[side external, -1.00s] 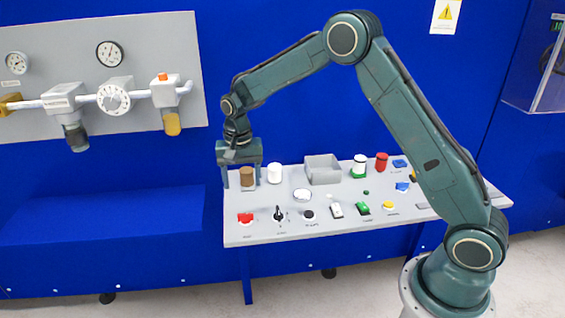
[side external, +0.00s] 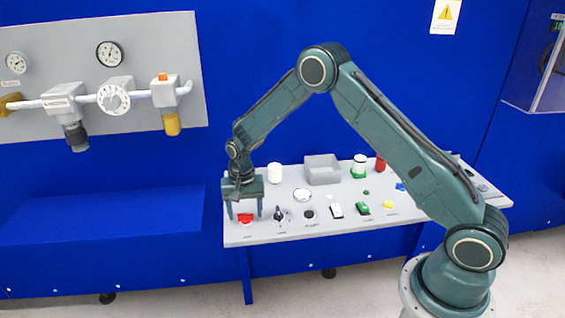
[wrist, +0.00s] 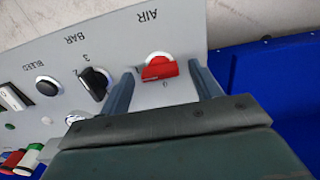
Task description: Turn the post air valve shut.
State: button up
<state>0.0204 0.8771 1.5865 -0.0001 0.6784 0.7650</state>
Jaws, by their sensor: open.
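The air valve is a red handle on a pale round base at the front left of the sloping grey panel, seen in the side view (side external: 245,218) and in the wrist view (wrist: 160,68). The word AIR is printed beside it, with a 0 mark on the gripper side. My gripper (side external: 245,212) is open above the valve, its fingers pointing down on either side of it. In the wrist view the fingers (wrist: 162,78) flank the red handle with a gap on both sides. Contact is not visible.
A black BAR knob (wrist: 94,82) sits close beside one finger, with a BLEED button (wrist: 47,85) beyond. Behind stand a white cylinder (side external: 275,173) and a grey tray (side external: 322,168). The panel's front edge (side external: 330,233) is near.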

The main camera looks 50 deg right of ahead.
jog(key=c, duration=1)
jog(key=shift+n, duration=0.4)
jog(key=n, duration=0.3)
jog(key=shift+n, duration=0.3)
jog(key=n, duration=0.4)
jog(key=shift+n, duration=0.3)
jog(key=n, duration=0.9)
jog(key=shift+r, duration=0.1)
